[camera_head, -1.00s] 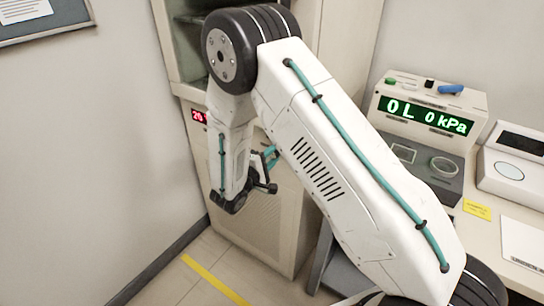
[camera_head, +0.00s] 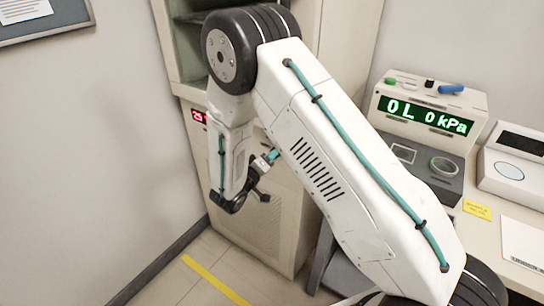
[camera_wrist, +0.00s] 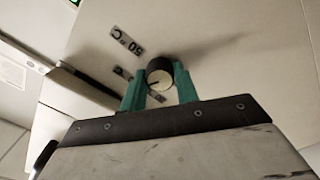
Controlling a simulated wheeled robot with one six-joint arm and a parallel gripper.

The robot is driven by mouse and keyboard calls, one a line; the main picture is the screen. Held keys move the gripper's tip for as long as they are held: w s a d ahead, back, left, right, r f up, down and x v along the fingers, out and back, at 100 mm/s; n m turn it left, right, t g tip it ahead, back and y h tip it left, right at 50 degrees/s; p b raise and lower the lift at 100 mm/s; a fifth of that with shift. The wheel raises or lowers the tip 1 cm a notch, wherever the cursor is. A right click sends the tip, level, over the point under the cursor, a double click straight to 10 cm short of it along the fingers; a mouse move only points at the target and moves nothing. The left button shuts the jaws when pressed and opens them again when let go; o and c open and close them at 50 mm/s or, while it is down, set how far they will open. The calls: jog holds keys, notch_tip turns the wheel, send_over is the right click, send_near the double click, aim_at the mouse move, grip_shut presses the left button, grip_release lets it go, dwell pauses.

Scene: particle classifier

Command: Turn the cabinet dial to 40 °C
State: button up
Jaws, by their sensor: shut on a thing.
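The cabinet (camera_head: 262,212) is cream, with a small red display (camera_head: 199,117) partly hidden by my arm; I cannot read its digits surely. In the wrist view the dial (camera_wrist: 160,72) is a round dark knob with a pale face and a dark pointer mark. It sits between the two teal fingers of my gripper (camera_wrist: 159,88), which is shut on it. A label reading 50 °C (camera_wrist: 126,40) is on the panel up and left of the dial. A second label (camera_wrist: 122,73) is largely hidden near the left finger. In the head view my arm covers the dial.
A bench on the right holds a device with a green display (camera_head: 427,115) reading 0L 0 kPa, and a white instrument (camera_head: 512,163). A yellow strip (camera_head: 215,280) marks the floor. The floor before the cabinet looks clear.

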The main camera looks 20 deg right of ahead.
jog(key=shift+m, duration=0.4)
jog(key=o, duration=1)
jog(key=shift+c, duration=0.2)
jog(key=v, duration=0.7)
jog(key=shift+s+a, duration=0.2)
jog(key=shift+a, duration=0.15)
jog(key=shift+f, duration=0.1)
